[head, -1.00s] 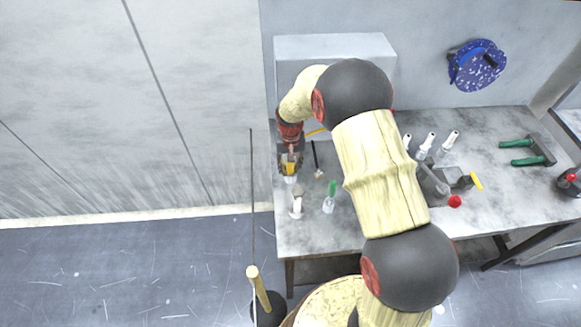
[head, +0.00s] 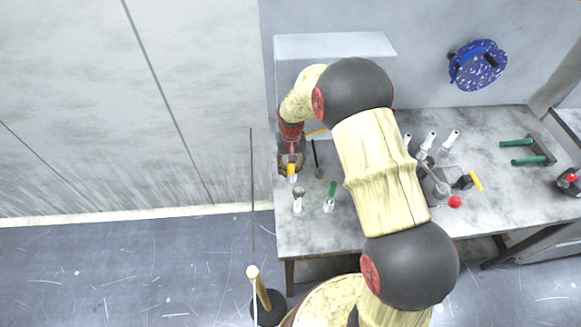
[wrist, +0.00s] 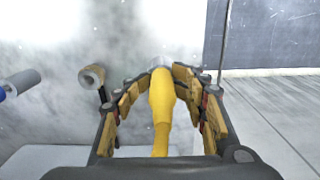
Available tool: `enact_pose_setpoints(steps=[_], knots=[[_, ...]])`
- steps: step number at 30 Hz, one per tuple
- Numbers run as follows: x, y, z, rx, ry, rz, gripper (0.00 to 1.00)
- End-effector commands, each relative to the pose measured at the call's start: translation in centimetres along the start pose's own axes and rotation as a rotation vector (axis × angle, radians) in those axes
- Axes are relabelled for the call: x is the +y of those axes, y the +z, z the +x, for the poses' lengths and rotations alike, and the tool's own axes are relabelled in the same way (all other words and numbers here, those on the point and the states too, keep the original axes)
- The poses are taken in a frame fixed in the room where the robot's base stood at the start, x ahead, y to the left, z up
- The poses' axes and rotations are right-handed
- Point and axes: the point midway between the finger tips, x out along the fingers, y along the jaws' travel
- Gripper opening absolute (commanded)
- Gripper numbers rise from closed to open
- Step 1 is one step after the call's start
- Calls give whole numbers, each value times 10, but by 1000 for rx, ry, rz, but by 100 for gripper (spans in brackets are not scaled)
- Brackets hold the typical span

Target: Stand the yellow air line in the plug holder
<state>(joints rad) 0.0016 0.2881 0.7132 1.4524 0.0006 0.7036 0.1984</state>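The yellow air line (head: 291,169) stands roughly upright at the left end of the bench, with a pale piece at its lower end. In the wrist view the yellow body (wrist: 160,112) lies between the fingers, and its far end meets a small grey-white round piece, which looks like a plug holder (wrist: 160,71). Whether it is fully seated cannot be told. My gripper (wrist: 160,82) is open around the air line, with gaps visible on both sides. In the head view my gripper (head: 291,163) is just above it.
A grey-topped white fitting (head: 298,200) and a green-topped one (head: 330,197) stand close by. A dark thin rod (head: 315,155) is behind. Several white nozzles, a red knob (head: 455,202) and green-handled pliers (head: 530,152) are to the right.

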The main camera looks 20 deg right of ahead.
Motion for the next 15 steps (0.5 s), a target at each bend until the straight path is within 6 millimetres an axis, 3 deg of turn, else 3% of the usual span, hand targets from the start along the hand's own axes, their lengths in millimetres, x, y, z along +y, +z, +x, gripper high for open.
enact_pose_setpoints(steps=[9, 15], knots=[[-1, -4, -71, 14, -3, 0, 37], [-1, -4, -107, 14, -4, 0, 37]])
